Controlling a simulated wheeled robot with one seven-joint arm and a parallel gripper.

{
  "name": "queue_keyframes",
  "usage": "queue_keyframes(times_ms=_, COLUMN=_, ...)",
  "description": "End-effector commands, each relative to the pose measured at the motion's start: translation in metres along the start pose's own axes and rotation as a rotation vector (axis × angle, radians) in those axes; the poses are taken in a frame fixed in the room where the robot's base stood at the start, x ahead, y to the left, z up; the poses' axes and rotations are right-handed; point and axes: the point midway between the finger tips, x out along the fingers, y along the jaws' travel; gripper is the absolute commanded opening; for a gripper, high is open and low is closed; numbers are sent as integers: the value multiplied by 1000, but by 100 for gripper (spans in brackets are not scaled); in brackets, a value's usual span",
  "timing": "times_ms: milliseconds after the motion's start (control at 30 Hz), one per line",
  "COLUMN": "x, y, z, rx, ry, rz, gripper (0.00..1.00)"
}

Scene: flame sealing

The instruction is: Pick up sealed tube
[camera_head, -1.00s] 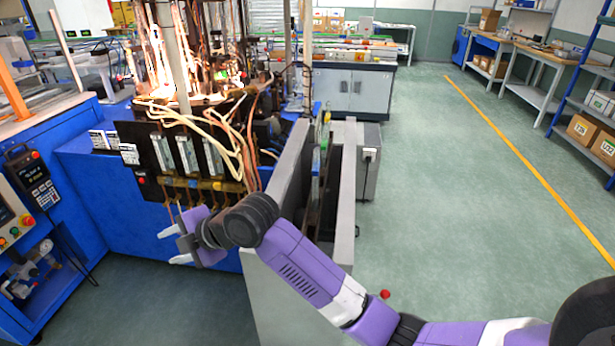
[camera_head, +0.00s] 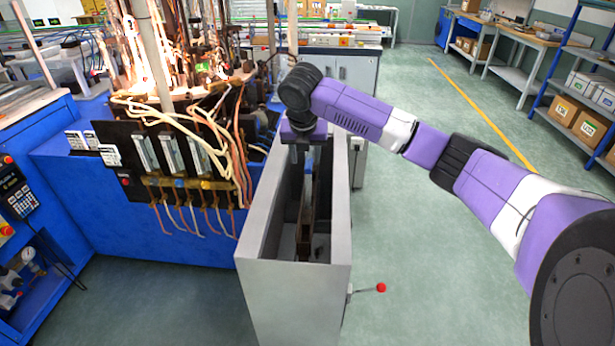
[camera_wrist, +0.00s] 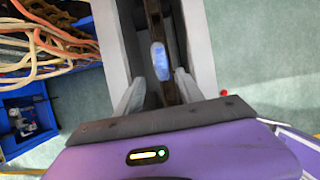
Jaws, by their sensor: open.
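In the wrist view a small pale-blue, translucent tube (camera_wrist: 160,61) sits on a dark, narrow rail inside a grey trough (camera_wrist: 198,45). My gripper (camera_wrist: 158,84) is open and empty, with its two pale fingers on either side of the rail. In that view the tube lies between and just beyond the fingertips, and no finger visibly touches it. In the head view my gripper (camera_head: 309,152) points down over the far part of the grey trough (camera_head: 293,275).
A blue machine (camera_head: 95,205) with cables and glowing burners stands left of the trough. A red-knobbed lever (camera_head: 380,287) sticks out on the trough's right side. The trough's walls rise close on both sides of the rail. The green floor to the right is open.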

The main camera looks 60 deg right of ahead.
Motion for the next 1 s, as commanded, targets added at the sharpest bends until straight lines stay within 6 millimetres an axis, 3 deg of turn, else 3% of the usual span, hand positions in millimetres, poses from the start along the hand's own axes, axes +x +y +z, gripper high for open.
queue_keyframes(times_ms=500, x=59, y=-8, z=11, rx=2, ry=0, rz=1, gripper=45)
queue_keyframes(times_ms=800, x=63, y=-7, z=10, rx=0, ry=-2, rz=3, gripper=45)
queue_keyframes(times_ms=1000, x=63, y=-7, z=10, rx=1, ry=-1, rz=3, gripper=5)
